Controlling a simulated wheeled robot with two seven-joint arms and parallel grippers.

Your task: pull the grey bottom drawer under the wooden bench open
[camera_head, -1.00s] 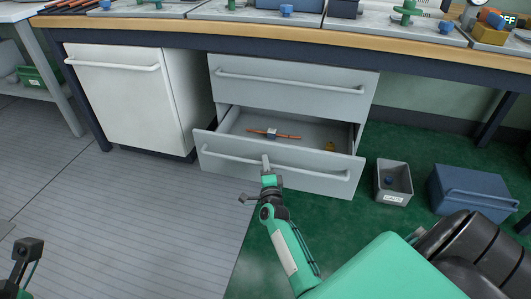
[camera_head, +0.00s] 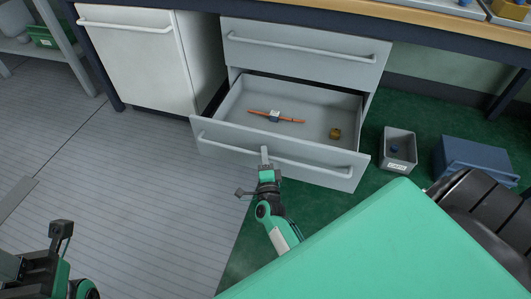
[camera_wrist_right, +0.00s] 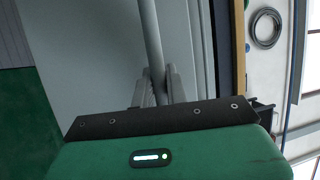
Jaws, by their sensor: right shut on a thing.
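The grey bottom drawer (camera_head: 325,172) under the wooden bench (camera_head: 440,20) is pulled well out, and its inside shows. An orange rod with a white and blue block (camera_head: 275,116) and a small brass-coloured piece (camera_head: 335,133) lie in it. My right gripper (camera_head: 265,155) is shut on the drawer's bar handle (camera_head: 310,165), left of the drawer front's middle. The right wrist view shows the handle bar (camera_wrist_right: 150,40) running between the two fingers (camera_wrist_right: 160,88). My left gripper (camera_head: 60,232) is low at the left, away from the drawer; its finger gap is unclear.
A closed grey upper drawer (camera_head: 300,52) is above. A white cabinet (camera_head: 140,60) stands at the left. A small grey bin (camera_head: 398,150) and a blue box (camera_head: 475,160) stand on the green floor at the right. The grey floor (camera_head: 150,190) in front is clear.

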